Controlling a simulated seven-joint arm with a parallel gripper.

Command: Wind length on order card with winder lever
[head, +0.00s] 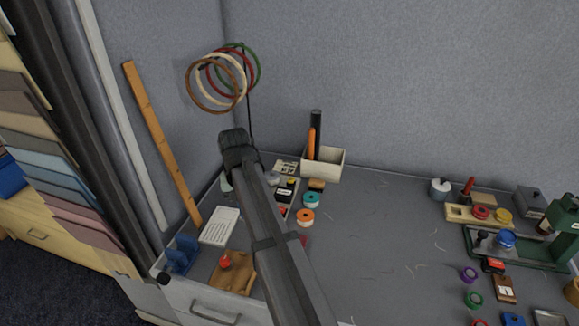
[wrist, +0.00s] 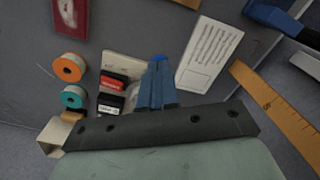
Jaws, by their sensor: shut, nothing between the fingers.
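A white card with printed lines (head: 220,226) lies flat on the left of the table. It also shows in the wrist view (wrist: 208,55), right of my gripper (wrist: 158,65). The gripper's blue fingers are shut with nothing between them. They are over the table between that card and some small labelled blocks. In the head view my dark arm hides the gripper. A green machine (head: 561,232) stands at the far right, with a blue knob (head: 507,238) in front of it. I cannot tell which part is the winder lever.
An orange spool (wrist: 70,66) and a teal spool (wrist: 73,97) lie left of the fingers. A wooden ruler (head: 160,140) leans at the left. A wooden block with a red knob (head: 232,272) sits at the front left. The table middle is mostly clear.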

